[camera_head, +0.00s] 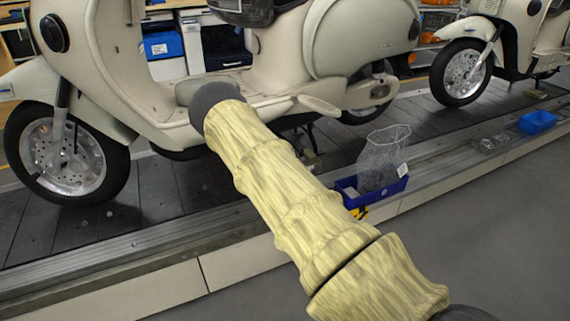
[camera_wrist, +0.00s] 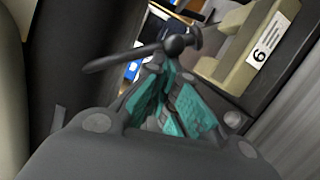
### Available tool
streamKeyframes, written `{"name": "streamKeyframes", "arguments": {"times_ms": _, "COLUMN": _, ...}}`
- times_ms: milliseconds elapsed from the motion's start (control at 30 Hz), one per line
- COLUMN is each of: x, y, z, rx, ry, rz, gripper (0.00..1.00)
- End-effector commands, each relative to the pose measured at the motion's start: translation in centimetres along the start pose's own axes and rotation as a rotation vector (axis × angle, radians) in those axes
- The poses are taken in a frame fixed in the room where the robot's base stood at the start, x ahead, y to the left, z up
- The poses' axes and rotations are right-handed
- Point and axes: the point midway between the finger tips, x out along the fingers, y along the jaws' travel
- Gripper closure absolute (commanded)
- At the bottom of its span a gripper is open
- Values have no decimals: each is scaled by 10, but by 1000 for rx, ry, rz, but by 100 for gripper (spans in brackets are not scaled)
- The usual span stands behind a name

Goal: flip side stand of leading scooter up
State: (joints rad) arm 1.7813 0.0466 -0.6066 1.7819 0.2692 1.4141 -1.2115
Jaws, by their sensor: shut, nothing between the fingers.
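The cream leading scooter (camera_head: 110,70) stands on the slat conveyor, facing left. In the wrist view, a dark rod with a rounded knob (camera_wrist: 125,58), which looks like its side stand, crosses just beyond my fingertips. It runs nearly sideways in that view. My gripper (camera_wrist: 171,72) has teal finger pads, shut with nothing between them. The tips are close to the rod near its knob; I cannot tell whether they touch it. Dark parts under the scooter show only in part there.
A beige block labelled 6 (camera_wrist: 238,62) is close beside the rod's knob end. A second scooter (camera_head: 465,65) stands behind at right. The grey floor at lower right is clear.

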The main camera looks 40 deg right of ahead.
Motion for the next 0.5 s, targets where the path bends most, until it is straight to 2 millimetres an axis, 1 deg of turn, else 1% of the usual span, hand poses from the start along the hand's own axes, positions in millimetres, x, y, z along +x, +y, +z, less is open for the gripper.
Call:
{"name": "streamKeyframes", "arguments": {"times_ms": 267, "x": 8, "y": 13, "z": 30, "rx": -258, "ry": 2, "rz": 63, "gripper": 100}}
{"name": "streamKeyframes", "arguments": {"times_ms": 500, "x": 13, "y": 31, "z": 52, "rx": -472, "ry": 2, "rz": 118, "gripper": 100}}
